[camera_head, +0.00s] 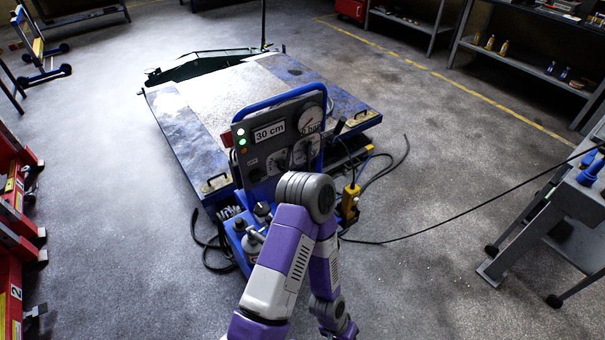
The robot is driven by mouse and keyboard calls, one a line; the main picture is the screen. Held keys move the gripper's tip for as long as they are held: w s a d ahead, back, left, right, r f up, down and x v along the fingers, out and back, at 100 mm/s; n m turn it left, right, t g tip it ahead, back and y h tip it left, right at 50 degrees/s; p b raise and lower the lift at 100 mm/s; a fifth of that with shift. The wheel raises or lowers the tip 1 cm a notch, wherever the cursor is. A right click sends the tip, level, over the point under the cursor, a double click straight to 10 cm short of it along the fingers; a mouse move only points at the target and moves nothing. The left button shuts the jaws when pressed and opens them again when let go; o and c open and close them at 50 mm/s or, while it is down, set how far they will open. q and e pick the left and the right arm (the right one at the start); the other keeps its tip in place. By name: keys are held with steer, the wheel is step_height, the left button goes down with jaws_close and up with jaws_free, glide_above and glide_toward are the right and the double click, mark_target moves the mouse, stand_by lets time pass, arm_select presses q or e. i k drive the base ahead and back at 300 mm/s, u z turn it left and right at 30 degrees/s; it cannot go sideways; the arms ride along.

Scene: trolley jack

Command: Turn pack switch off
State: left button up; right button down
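A grey control panel (259,157) in a blue tube frame stands at the front of the lift platform. It carries a "30 cm" display (269,132), round gauges and small lit lamps (242,141), at least one green. A red part (227,138) sits at its left edge. I cannot tell which part is the pack switch. My purple and white arm rises from the bottom middle, bends at a grey joint and folds back down. It covers the panel's lower right and part of the blue base (237,238). Neither gripper shows.
The lift platform (255,88) lies behind the panel. A yellow box (350,203) is right of my arm, with black cables on the floor. A grey trolley (560,205) stands at right, red cabinets (12,240) at left. Open floor lies on both sides.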

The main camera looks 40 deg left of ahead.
mark_target(255, 175)
steer(key=z, duration=0.25)
steer(key=i, duration=0.75)
steer(key=u, duration=2.55)
steer(key=i, duration=0.5)
steer(key=u, duration=1.2)
steer(key=k, duration=0.9)
steer(key=u, duration=0.15)
steer(key=i, duration=0.5)
steer(key=z, duration=0.05)
